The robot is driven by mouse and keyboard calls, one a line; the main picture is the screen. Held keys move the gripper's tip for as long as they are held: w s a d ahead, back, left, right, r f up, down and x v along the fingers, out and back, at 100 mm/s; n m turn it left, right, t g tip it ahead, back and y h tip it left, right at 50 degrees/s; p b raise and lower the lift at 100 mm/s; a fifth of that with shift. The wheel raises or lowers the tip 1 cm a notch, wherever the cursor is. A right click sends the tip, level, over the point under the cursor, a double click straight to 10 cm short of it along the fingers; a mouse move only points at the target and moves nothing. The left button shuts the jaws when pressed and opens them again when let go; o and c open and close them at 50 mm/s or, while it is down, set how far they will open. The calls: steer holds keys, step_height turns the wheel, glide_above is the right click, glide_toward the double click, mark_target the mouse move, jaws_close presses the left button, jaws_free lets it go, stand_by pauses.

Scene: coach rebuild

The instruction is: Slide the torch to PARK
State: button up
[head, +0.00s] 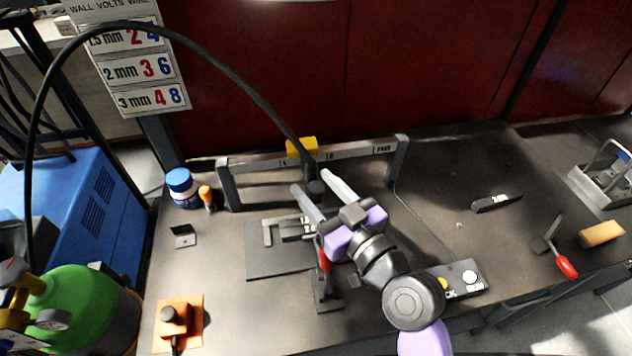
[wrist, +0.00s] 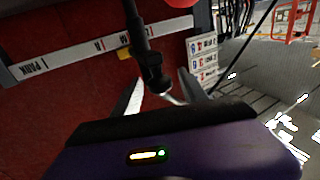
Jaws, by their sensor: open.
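The black torch (head: 315,187) hangs below a yellow carriage (head: 302,146) near the middle of a grey rail (head: 350,152). A black cable runs up from it. The PARK mark (head: 384,148) is at the rail's right end; in the wrist view the PARK mark (wrist: 33,67) is at the left. My gripper (head: 311,181) is open, its two pale fingers on either side of the torch. In the wrist view the torch (wrist: 154,72) shows between the fingers of my gripper (wrist: 160,82). I cannot tell whether either finger touches it.
Below the rail lie a dark plate (head: 270,262) and a red-handled clamp (head: 323,262). A blue-lidded jar (head: 181,188) stands left of the rail. A button box (head: 468,278) is at the front. The bench under the rail's right half is mostly clear.

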steer(key=shift+w+a, duration=0.1)
jaws_close()
steer(key=shift+r, duration=0.1)
stand_by(1.3)
